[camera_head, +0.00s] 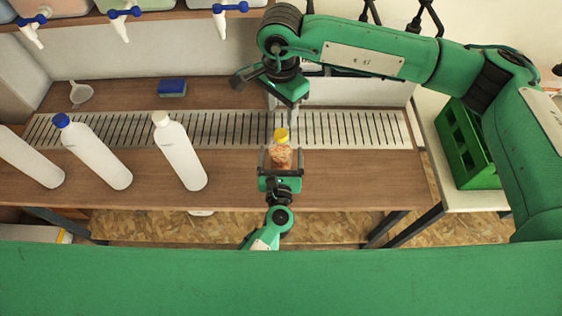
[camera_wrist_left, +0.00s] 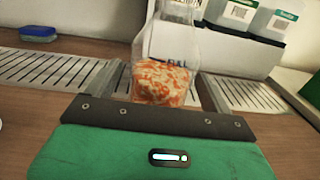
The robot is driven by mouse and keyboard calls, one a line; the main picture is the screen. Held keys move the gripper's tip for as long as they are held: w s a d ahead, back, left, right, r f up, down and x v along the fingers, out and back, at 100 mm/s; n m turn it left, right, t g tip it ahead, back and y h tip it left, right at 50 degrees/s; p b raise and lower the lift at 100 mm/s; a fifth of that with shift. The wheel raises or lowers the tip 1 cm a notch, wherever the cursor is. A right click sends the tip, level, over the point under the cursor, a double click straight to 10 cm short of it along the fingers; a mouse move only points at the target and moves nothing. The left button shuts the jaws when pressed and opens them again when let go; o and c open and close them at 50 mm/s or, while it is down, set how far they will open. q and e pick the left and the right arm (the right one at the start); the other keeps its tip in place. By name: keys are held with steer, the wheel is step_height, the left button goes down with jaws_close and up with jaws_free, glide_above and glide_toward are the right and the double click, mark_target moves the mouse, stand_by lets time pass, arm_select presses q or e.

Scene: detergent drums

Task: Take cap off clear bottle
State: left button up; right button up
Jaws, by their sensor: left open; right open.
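The clear bottle (camera_head: 281,157) stands near the middle of the wooden table and has a yellow cap (camera_head: 281,134) on it. Orange and white contents show through its side in the left wrist view (camera_wrist_left: 165,80), where the cap is out of frame. My left gripper (camera_head: 281,158) is open, with one finger on each side of the bottle; in the left wrist view its fingers stand apart from the bottle's sides. My right gripper (camera_head: 286,104) is open and empty, pointing down behind and above the cap, apart from it. Its fingertips are partly hidden.
A metal drain grate (camera_head: 225,128) runs along the table behind the bottle. White bottles (camera_head: 95,153) stand at the left, one with a blue cap. A blue sponge (camera_head: 172,88) and a funnel (camera_head: 81,93) lie behind. A green crate (camera_head: 468,145) is at the right.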

arm_select(q)
steer(key=shift+w, duration=1.1)
